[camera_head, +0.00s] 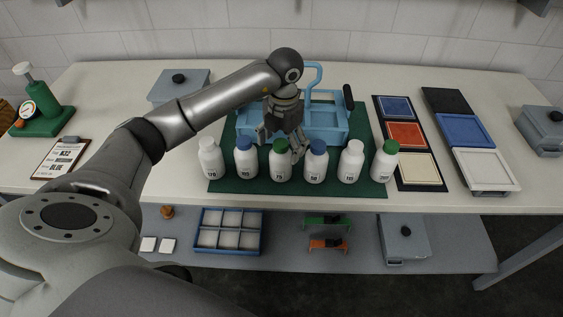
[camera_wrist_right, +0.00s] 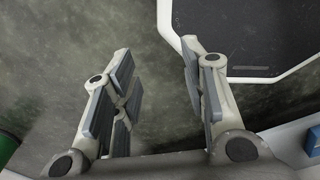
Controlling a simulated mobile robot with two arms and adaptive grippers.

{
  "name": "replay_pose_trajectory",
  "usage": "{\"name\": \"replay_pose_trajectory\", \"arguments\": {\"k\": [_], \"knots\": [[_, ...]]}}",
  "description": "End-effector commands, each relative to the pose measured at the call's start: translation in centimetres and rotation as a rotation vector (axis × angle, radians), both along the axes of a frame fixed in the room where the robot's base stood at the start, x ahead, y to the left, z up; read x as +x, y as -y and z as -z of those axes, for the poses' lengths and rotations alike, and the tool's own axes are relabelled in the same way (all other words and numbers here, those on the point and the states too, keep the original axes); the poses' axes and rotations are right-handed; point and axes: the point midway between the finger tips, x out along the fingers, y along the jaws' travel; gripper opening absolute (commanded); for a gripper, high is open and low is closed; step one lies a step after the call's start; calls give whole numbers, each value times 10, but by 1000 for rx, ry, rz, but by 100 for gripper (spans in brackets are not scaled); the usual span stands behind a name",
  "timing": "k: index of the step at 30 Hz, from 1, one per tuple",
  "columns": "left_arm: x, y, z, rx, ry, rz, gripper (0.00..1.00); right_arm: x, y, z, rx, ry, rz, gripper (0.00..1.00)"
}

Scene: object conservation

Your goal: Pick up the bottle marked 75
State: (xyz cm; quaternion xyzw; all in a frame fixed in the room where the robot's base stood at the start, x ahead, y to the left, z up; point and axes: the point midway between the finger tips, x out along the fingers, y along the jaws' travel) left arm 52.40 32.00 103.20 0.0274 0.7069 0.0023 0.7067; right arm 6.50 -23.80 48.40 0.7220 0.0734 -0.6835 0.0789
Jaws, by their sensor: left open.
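The bottle marked 75 (camera_head: 279,169) is white with a green cap. It stands upright at the front of a green mat, third from the left in a row of bottles. My left gripper (camera_head: 281,141) is open and points down at the bottle's cap, with one finger on each side in the picture. I cannot tell whether the fingers touch it. My right gripper (camera_wrist_right: 157,62) shows in the right wrist view, open and empty over a dark grey floor; it is not in the head view.
A blue-capped bottle (camera_head: 246,163) and another blue-capped bottle (camera_head: 316,167) stand close on either side. A blue carrier (camera_head: 325,118) is behind the row. Colour trays (camera_head: 405,134) lie to the right. A lower shelf (camera_head: 350,222) runs below the table's front edge.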

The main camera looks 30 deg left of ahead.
Motion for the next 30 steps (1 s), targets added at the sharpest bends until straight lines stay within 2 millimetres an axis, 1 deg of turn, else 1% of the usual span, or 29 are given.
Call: {"name": "replay_pose_trajectory", "arguments": {"k": [1,3,6,7,11,17,21,27,29,30], "knots": [[-1,0,4,-1,-8,-1,81,11,-1,-10,2,17,0,40],[1,-1,13,-2,-7,0,81,26,-2,-18,4,39,0,40],[2,-2,29,-1,-6,-1,81,39,-4,-23,8,62,-1,40],[2,-2,32,-2,-5,0,81,40,-5,-24,9,64,-1,40],[3,-3,40,-1,-1,1,81,37,-6,-24,9,56,0,40],[3,-3,41,0,0,1,81,21,-6,-22,9,32,0,40],[3,-3,41,-1,-1,1,63,14,-5,-22,8,22,1,40],[3,-3,41,-1,-1,1,38,16,-5,-22,7,24,1,40],[3,-3,41,0,-1,1,31,18,-5,-22,8,27,1,40],[3,-3,41,0,0,1,31,19,-5,-22,7,28,1,40]]}}
